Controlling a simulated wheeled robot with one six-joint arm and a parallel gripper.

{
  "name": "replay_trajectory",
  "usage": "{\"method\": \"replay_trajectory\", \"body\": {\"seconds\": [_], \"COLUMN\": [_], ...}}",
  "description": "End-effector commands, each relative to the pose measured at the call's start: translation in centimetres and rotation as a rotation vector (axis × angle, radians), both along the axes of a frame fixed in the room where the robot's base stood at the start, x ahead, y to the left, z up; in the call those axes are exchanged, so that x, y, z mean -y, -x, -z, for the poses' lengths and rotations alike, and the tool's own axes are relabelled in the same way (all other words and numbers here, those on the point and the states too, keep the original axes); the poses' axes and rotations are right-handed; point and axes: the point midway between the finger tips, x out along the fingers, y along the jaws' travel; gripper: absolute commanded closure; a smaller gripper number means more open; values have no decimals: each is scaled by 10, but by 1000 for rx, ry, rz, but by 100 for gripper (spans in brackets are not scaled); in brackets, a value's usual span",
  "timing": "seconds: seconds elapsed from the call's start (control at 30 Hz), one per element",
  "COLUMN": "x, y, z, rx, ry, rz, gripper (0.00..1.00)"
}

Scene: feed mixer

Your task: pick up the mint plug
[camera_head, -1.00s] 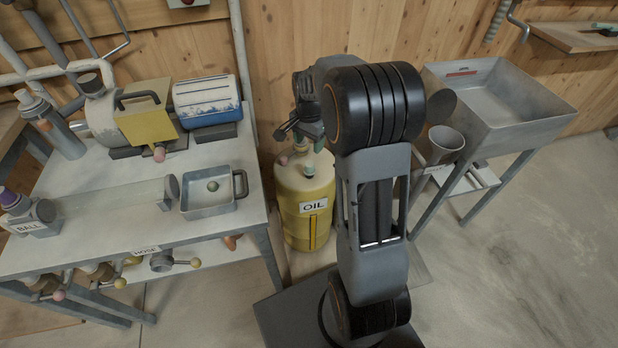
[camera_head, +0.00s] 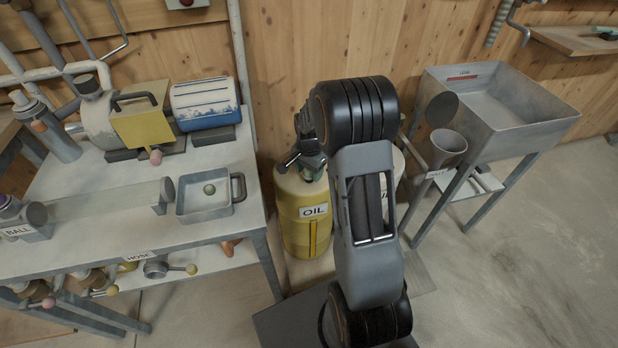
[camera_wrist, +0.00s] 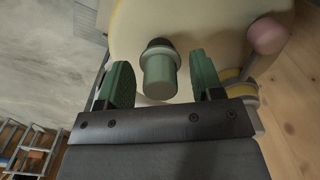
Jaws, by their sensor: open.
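The mint plug (camera_wrist: 158,78) is a short pale-green cylinder with a dark collar. It stands on the top of the yellow oil drum (camera_head: 296,234), whose top also fills the upper middle of the wrist view (camera_wrist: 205,18). My gripper (camera_wrist: 160,64) is open, with one green finger on each side of the plug and a visible gap on both sides. In the head view my gripper (camera_head: 311,166) is low over the drum's top and hides the plug there.
A pink knob (camera_wrist: 267,37) sits on the drum's right side in the wrist view. A workbench with a metal tray (camera_head: 207,212) stands left of the drum. A grey sink (camera_head: 490,110) and a cup-like funnel (camera_head: 447,145) are to the right. Floor at right is clear.

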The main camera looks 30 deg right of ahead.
Motion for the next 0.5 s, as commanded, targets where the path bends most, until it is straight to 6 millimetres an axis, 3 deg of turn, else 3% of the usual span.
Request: {"method": "replay_trajectory", "body": {"seconds": [0.1, 0.33, 0.5], "x": [0, 0, 0], "y": [0, 0, 0], "z": [15, 16, 16], "rx": [-1, 0, 0], "ry": [0, 1, 1], "rz": [0, 0, 0], "gripper": [40, 40, 55]}}
